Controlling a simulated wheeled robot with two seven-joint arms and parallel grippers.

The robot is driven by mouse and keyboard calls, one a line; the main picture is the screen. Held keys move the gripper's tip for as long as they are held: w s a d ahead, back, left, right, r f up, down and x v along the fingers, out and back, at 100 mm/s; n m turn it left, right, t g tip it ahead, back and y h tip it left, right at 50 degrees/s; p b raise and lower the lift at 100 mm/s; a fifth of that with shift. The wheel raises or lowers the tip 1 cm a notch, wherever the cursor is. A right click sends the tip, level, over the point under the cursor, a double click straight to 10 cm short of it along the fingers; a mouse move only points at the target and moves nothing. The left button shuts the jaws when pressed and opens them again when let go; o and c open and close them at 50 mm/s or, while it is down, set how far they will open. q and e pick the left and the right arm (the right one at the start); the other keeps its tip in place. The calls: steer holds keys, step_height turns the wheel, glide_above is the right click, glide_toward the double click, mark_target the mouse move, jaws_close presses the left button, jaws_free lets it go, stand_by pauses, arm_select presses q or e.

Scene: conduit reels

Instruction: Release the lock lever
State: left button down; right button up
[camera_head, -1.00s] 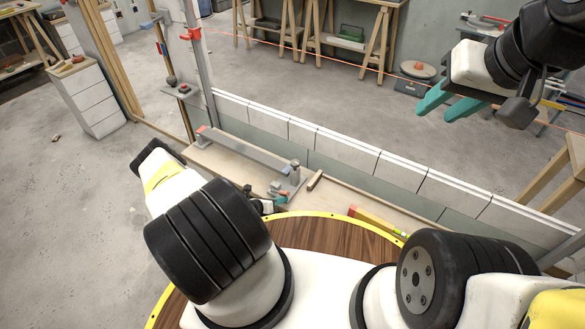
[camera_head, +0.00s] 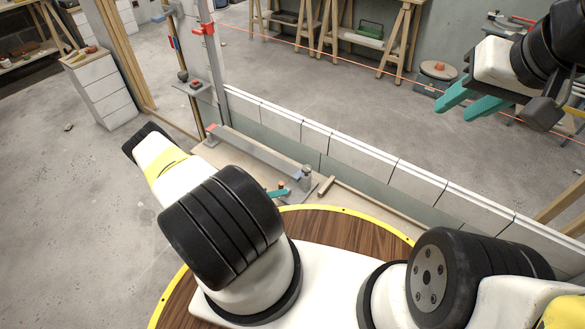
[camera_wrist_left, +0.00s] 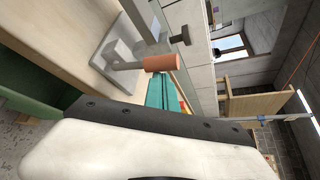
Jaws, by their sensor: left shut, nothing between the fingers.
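The lock lever shows in the left wrist view as an orange-brown cylindrical grip (camera_wrist_left: 162,64) on a thin metal arm from a grey metal bracket (camera_wrist_left: 112,58). In the head view its small orange knob (camera_head: 282,184) shows near the end of the grey rail. My left gripper (camera_wrist_left: 163,92) has its teal fingers shut, right beside the grip. I cannot tell whether they touch it. In the head view the left fingertips (camera_head: 278,192) show just below the knob; my arm hides the rest of that hand. My right gripper (camera_head: 470,100) is open and empty, raised at the upper right.
A long grey rail (camera_head: 255,150) lies on the wooden bench, with a short metal post (camera_head: 306,177) at its near end. A low panelled wall (camera_head: 370,160) runs behind it. An upright post with a red clamp (camera_head: 203,28) stands at the rail's far end.

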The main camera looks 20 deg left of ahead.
arm_select(q)
steer(key=shift+w+a+r, duration=0.2)
steer(key=shift+w+a, duration=0.1)
steer(key=shift+a, duration=0.45)
